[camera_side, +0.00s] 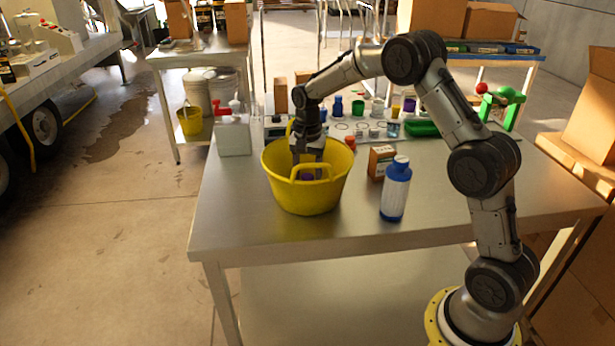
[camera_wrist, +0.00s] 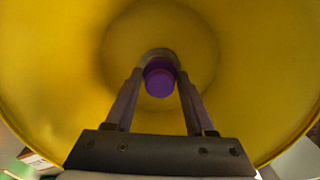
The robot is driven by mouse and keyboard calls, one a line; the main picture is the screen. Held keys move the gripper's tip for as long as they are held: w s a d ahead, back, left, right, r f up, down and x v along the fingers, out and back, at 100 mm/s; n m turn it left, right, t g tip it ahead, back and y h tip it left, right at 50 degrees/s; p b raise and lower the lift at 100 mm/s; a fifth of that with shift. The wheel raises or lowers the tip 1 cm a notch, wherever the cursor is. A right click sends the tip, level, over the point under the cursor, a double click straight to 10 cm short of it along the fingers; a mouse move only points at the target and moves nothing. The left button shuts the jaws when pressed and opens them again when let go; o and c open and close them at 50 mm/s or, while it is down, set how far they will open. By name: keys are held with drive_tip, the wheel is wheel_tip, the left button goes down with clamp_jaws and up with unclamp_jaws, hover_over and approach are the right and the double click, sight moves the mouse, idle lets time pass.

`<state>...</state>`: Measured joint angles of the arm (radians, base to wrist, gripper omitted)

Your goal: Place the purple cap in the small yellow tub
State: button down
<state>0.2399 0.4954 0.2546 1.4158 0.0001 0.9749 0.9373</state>
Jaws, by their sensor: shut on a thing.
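The yellow tub (camera_side: 312,195) stands on the metal table, with a handle at its rim. My gripper (camera_side: 308,172) points down into the tub from above, its fingers inside the rim. It is shut on the purple cap (camera_wrist: 159,80), which shows between the fingertips in the wrist view. The tub's yellow inside (camera_wrist: 250,60) fills most of that view around the cap. In the side view only a bit of purple shows, behind the tub's handle. I cannot tell whether the cap touches the tub's floor.
Several small coloured caps and bottles stand at the table's back. The front of the table (camera_side: 300,235) is clear.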

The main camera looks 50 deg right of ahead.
sight(307, 176)
drive_tip(key=shift+c, duration=1.3)
unclamp_jaws()
wheel_tip(307, 176, up, 12)
drive_tip(key=f, duration=0.1)
drive_tip(key=s+a+r+n+t, duration=0.2)
drive_tip(key=s+a+r+n, duration=0.25)
drive_tip(key=s+r, duration=0.35)
drive_tip(key=s+a+f+n+t, duration=0.1)
drive_tip(key=s+a+f+n, duration=0.1)
drive_tip(key=s, duration=0.9)
drive_tip(key=s+a+f+n+t, duration=0.1)
drive_tip(key=s+a+n, duration=0.4)
drive_tip(key=s, duration=0.7)
drive_tip(key=shift+s+f+n+t, duration=0.15)
drive_tip(key=shift+f+n+t, duration=0.2)
drive_tip(key=shift+n+t, duration=0.55)
drive_tip(key=shift+a, duration=0.1)
